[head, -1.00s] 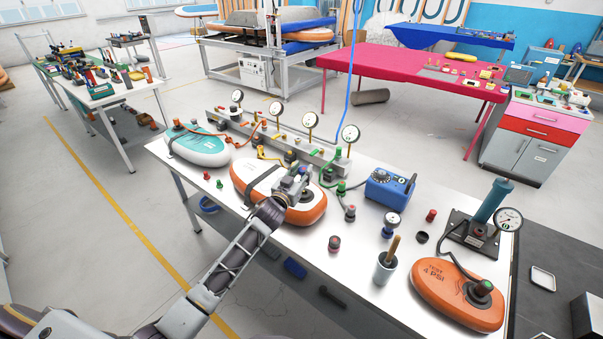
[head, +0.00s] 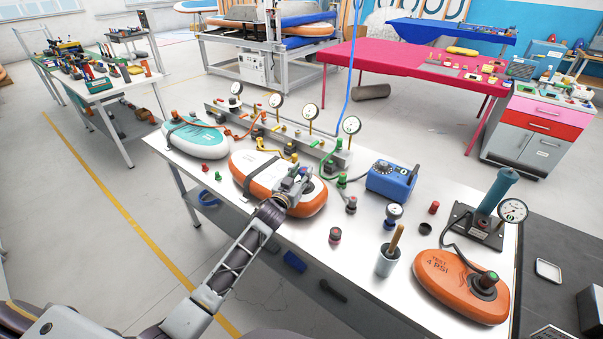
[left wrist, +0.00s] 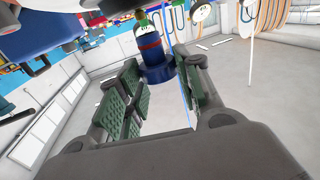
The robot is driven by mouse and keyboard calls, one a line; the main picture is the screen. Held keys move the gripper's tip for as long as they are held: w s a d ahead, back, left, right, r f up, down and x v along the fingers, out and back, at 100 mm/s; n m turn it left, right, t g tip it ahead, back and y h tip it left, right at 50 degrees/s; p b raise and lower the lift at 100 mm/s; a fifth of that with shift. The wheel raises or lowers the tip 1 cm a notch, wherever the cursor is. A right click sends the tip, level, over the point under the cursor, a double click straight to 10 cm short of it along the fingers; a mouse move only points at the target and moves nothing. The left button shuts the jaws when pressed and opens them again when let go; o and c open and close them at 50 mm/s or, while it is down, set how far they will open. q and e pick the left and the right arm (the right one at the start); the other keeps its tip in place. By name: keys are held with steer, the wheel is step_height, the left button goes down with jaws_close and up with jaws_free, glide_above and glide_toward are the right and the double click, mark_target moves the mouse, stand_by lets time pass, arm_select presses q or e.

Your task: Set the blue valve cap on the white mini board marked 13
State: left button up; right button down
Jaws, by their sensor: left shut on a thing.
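In the left wrist view, a blue piece with a red band (left wrist: 152,52) sits between the green-padded fingers (left wrist: 150,92). It looks like the blue valve cap, and the gripper is shut on it. A teal-topped board with white sides (head: 195,140) lies at the table's left end. I cannot read a 13 on either board. My right gripper is not in view.
The metal table (head: 300,235) also holds a pipe manifold with several gauges (head: 277,100), a blue box (head: 390,181), a grey cup (head: 388,260) and an orange test board (head: 455,288). Small red and green caps stand at the front left edge. A pump (head: 495,205) stands at the right.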

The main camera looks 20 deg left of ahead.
arm_select(q)
steer(key=shift+f, duration=0.5)
steer(key=shift+p, duration=0.3)
stand_by(2.1)
steer(key=shift+f+b, duration=1)
steer(key=shift+f, duration=0.45)
stand_by(0.9)
steer(key=o, duration=1)
steer(key=shift+o, duration=0.2)
